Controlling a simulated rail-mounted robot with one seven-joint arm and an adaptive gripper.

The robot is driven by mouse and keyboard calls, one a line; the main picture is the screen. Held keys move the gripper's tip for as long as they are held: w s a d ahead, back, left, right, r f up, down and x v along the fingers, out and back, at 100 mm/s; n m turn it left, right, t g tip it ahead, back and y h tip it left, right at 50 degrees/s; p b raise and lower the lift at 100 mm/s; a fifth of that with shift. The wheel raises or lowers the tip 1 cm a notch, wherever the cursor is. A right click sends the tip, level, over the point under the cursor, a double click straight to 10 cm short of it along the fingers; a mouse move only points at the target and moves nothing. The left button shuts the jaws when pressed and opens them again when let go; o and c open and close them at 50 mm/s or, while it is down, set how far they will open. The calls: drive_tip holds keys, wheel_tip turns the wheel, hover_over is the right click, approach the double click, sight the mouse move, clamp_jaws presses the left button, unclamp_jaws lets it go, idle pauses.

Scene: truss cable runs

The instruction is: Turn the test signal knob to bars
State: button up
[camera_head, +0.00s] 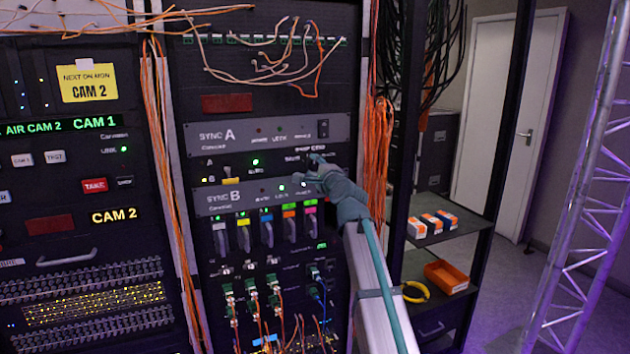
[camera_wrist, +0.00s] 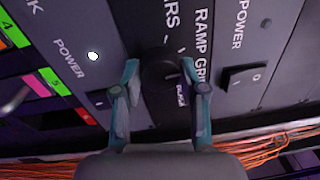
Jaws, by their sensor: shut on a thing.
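The dark round test signal knob (camera_wrist: 161,76) sits on a dark panel strip in the middle of the wrist view. Its pointer is too dark to read. Around it are the lettering "RS", partly cut off at the top, "RAMP", "GRI" and a small "BLACK" label. My gripper (camera_wrist: 160,72) has one teal finger on each side of the knob and is shut on it. In the head view my gripper (camera_head: 316,164) is at the strip between the SYNC A panel (camera_head: 265,133) and the SYNC B panel (camera_head: 235,201) and hides the knob.
A rocker switch (camera_wrist: 243,76) lies close right of the fingers in the wrist view. Orange cables (camera_head: 379,150) hang along the rack's right edge beside my arm. Colour-tagged connectors (camera_head: 266,226) stand below SYNC B. A shelf with an orange bin (camera_head: 446,276) is at right.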

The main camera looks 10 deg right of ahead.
drive_tip(key=n+b, duration=0.4)
drive_tip(key=shift+f, duration=0.3)
drive_tip(key=n+b, duration=0.4)
drive_tip(key=shift+y, duration=0.3)
drive_tip(key=n+b, duration=0.1)
drive_tip(key=n, duration=0.1)
drive_tip(key=n+b, duration=0.1)
drive_tip(key=b, duration=0.1)
drive_tip(key=n+b, duration=0.2)
drive_tip(key=shift+r+n+y, duration=0.3)
drive_tip(key=o, duration=1.1)
drive_tip(key=shift+o, duration=0.2)
drive_tip(key=r+v, duration=0.1)
drive_tip(key=v, duration=1.1)
drive_tip(key=shift+f, duration=0.2)
